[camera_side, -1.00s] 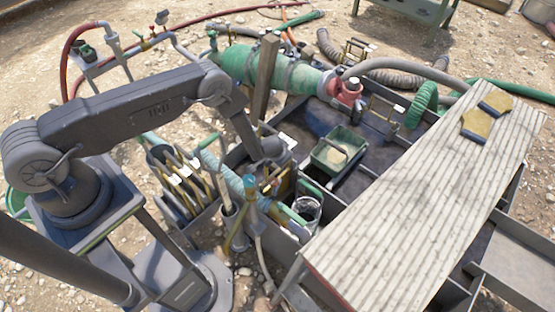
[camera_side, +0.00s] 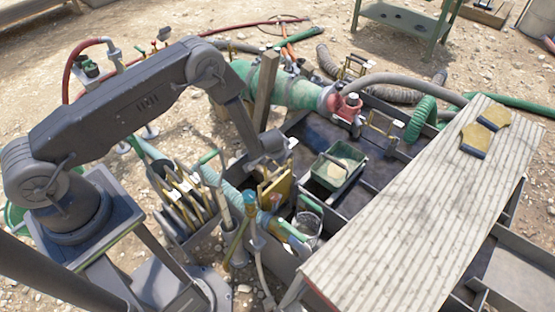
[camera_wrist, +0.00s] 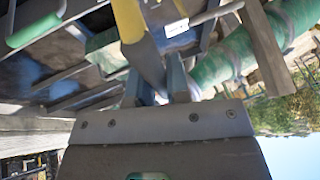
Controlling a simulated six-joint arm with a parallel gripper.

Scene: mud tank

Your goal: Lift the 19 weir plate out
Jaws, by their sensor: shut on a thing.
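My gripper (camera_side: 270,160) is low over the tank in the side view, its fingertips partly hidden. In the wrist view my gripper (camera_wrist: 156,84) is shut on a grey and yellow plate (camera_wrist: 145,62). A white tag (camera_wrist: 176,27) shows beside the plate, with no readable number. In the side view a yellow plate (camera_side: 277,187) hangs upright just below my gripper, over a tank compartment. Its lower edge is hard to see, so I cannot tell whether it is clear of its slot.
A rack of several plates (camera_side: 182,200) stands left of the tank. A green tray (camera_side: 336,170) and a clear bucket (camera_side: 306,228) are right of my gripper. A wooden post (camera_side: 266,90) rises close behind it. A plank walkway (camera_side: 410,200) covers the right side.

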